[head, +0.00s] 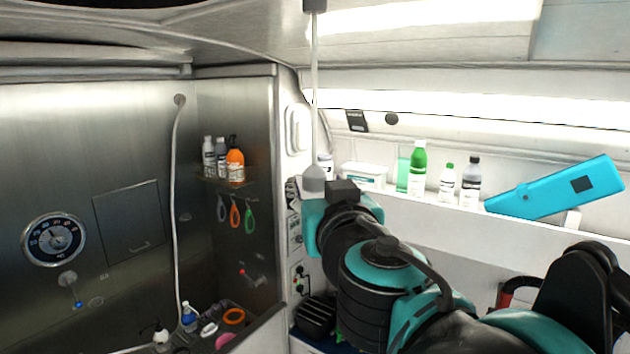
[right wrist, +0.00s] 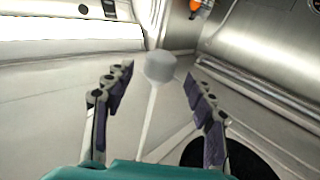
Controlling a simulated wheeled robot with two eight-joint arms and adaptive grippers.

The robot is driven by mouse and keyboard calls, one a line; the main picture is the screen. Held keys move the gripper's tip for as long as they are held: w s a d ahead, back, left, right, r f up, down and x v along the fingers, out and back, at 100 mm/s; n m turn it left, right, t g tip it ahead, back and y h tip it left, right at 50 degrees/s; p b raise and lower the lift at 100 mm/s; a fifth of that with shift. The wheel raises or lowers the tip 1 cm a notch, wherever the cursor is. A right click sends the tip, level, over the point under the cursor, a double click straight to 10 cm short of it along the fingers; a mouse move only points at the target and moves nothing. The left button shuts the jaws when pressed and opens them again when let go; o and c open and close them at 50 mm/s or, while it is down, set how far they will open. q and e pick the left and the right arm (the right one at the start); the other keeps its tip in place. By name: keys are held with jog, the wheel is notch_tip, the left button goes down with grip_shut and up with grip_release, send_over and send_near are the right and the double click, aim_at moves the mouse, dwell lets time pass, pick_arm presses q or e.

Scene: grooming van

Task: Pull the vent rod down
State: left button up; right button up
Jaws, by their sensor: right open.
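The vent rod (head: 315,95) is a thin pale rod hanging upright from a ceiling mount, with a grey knob (head: 314,181) at its lower end. My right gripper (right wrist: 159,76) is open, one dark-padded finger on each side, with a visible gap to the knob. In the head view my right wrist is just below the knob, and the fingers are mostly hidden. My left gripper is not in view.
A shelf with a green bottle (head: 418,168), white bottles and a turquoise case (head: 556,188) lies right of the rod. A steel wall with a gauge (head: 53,240) and a rack with an orange bottle (head: 235,165) are at left. The space around the rod is clear.

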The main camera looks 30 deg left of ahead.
jog(key=v, duration=0.7)
jog(key=shift+s+d, duration=0.2)
